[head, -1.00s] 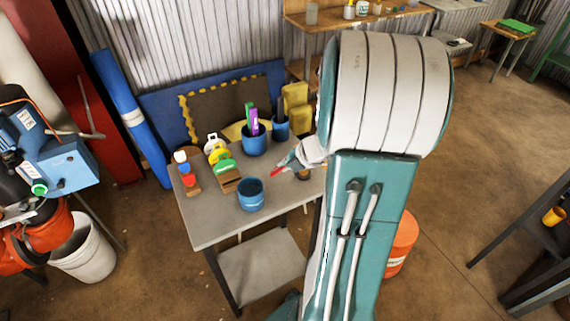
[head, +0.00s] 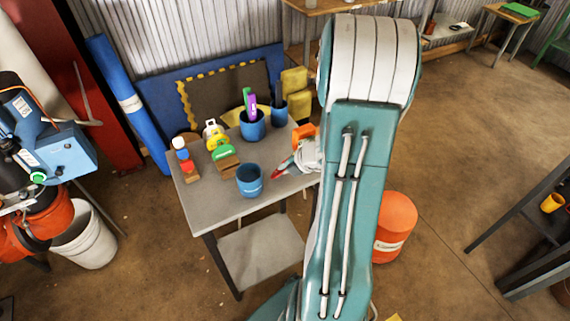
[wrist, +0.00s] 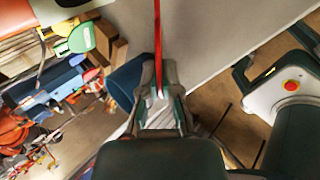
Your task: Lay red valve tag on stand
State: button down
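My gripper (head: 290,166) is low over the right side of the grey table (head: 206,226), right of the blue cup (head: 250,182). It is shut on the red valve tag (head: 280,172), which sticks out to the left. In the wrist view, the tag (wrist: 158,45) is seen edge-on as a thin red strip between the fingers (wrist: 159,92). A wooden stand (head: 230,165) behind the cup holds a green tag (head: 223,152), with a yellow tag (head: 212,133) behind it. The green tag also shows in the wrist view (wrist: 80,40).
A wooden block with white, blue and red pieces (head: 184,163) stands at the table's left. Blue cups with markers (head: 252,126) and tools (head: 279,112) stand at the back. An orange item (head: 304,132) is at the back right. The table's front left is clear.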

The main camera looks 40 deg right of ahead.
jog(key=c, duration=0.7)
grip_release()
jog(key=shift+v, duration=3.5)
jog(key=shift+a, duration=0.1)
